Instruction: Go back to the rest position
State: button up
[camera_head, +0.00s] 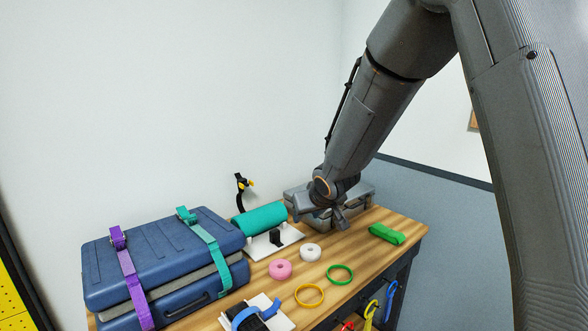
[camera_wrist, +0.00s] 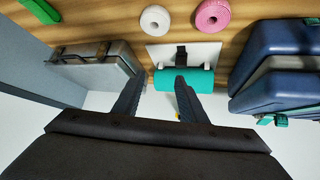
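My gripper (camera_head: 320,216) is over the back of the wooden table in the head view, in front of a grey metal case. In the wrist view my gripper (camera_wrist: 155,86) shows two dark fingers spread apart with nothing held between them. A teal roll (camera_head: 260,219) lies beside it to the left, on a white plate (camera_head: 262,247) with a black strap. In the wrist view the teal roll (camera_wrist: 200,80) is just beyond the right fingertip; I cannot tell whether they touch.
The grey case (camera_head: 362,196) is close behind my gripper. A blue suitcase (camera_head: 165,258) with purple and teal straps fills the table's left. Pink (camera_head: 280,269) and white (camera_head: 310,252) tape rolls, yellow and green rings, and a green strap bundle (camera_head: 386,234) lie in front.

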jog(key=s+d+f+m+g, duration=0.1)
jog(key=s+d, duration=0.4)
jog(key=s, duration=0.5)
jog(key=s+d+f+m+g+h, duration=0.1)
jog(key=s+d, duration=0.4)
jog(key=s, duration=0.6)
jog(key=s+d+f+m+g+h, duration=0.1)
jog(key=s+d+g, duration=0.3)
jog(key=s, duration=0.6)
jog(key=shift+s+d+f+m+g, duration=0.15)
jog(key=shift+d+f+m+g, duration=0.25)
jog(key=shift+d+f+m, duration=0.3)
